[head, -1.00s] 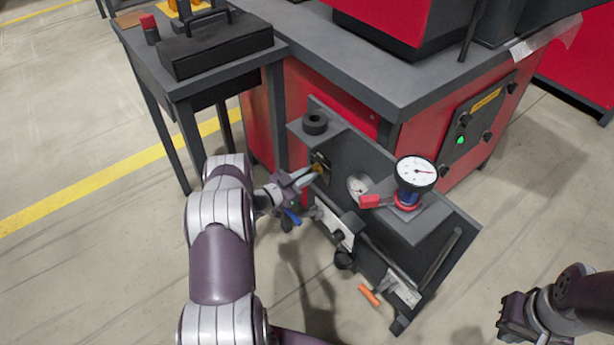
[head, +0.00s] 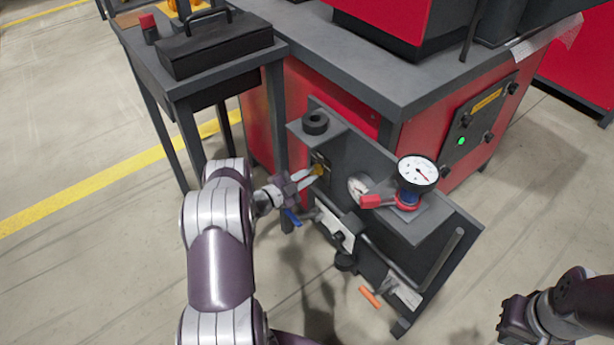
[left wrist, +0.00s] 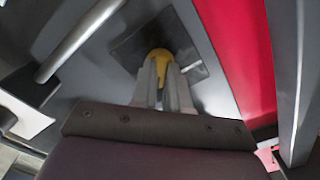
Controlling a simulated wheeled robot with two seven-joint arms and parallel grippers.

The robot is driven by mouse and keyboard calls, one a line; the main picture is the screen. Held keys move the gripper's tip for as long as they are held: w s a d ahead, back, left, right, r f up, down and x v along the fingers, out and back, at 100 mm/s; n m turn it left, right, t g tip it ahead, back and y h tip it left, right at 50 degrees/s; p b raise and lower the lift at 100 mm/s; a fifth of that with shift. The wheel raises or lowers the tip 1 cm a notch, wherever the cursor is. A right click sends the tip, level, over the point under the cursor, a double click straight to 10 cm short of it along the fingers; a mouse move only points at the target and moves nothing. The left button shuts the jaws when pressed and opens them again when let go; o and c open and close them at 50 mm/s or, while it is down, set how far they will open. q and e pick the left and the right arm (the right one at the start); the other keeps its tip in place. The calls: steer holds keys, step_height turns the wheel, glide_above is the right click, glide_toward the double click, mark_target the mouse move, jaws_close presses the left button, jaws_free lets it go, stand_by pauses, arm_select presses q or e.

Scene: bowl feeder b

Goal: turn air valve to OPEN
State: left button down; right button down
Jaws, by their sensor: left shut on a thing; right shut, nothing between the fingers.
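The air valve's yellow handle (head: 319,169) sits on the dark upright panel of the grey fixture. In the left wrist view the yellow handle (left wrist: 159,62) stands in front of a dark square plate (left wrist: 140,45). My left gripper (head: 311,174) is shut on this handle; its two fingers (left wrist: 163,88) lie on either side of it and hide its lower part. Any label on the plate is too small to read. My right gripper (head: 505,322) is shut and empty at the lower right, well away from the fixture.
An orange bar (head: 369,297) is low at the front. Open floor lies right.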

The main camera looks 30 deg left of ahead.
stand_by(0.4)
arm_select(q)
steer(key=c, duration=1.1)
jaws_free()
steer(key=shift+s+a, duration=0.15)
steer(key=shift+s, duration=0.1)
steer(key=p+v, duration=0.3)
steer(key=v, duration=0.9)
steer(key=shift+s+f, duration=0.1)
